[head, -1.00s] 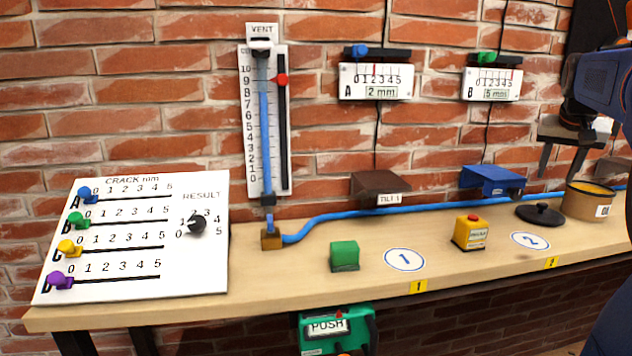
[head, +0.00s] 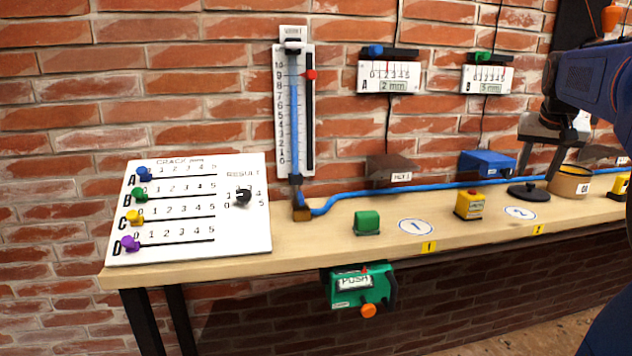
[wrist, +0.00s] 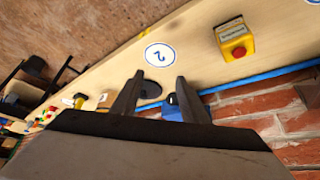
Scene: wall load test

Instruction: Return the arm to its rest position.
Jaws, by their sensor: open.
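My gripper (head: 532,158) is at the right of the head view, above the bench near the black lid and the tan pot. In the wrist view my gripper (wrist: 155,88) shows two dark fingers spread apart with nothing held between them. My blue arm link (head: 597,80) reaches in from the right edge. Part of the pot and of the wall behind is hidden by my arm.
The wooden bench (head: 330,242) carries a crack board (head: 170,253), a green block (head: 367,222), a yellow button box (head: 469,205), the black lid (head: 528,193) and the tan pot (head: 567,181). A vent gauge (head: 282,120) hangs on the wall. A green device (head: 358,290) hangs below the bench edge.

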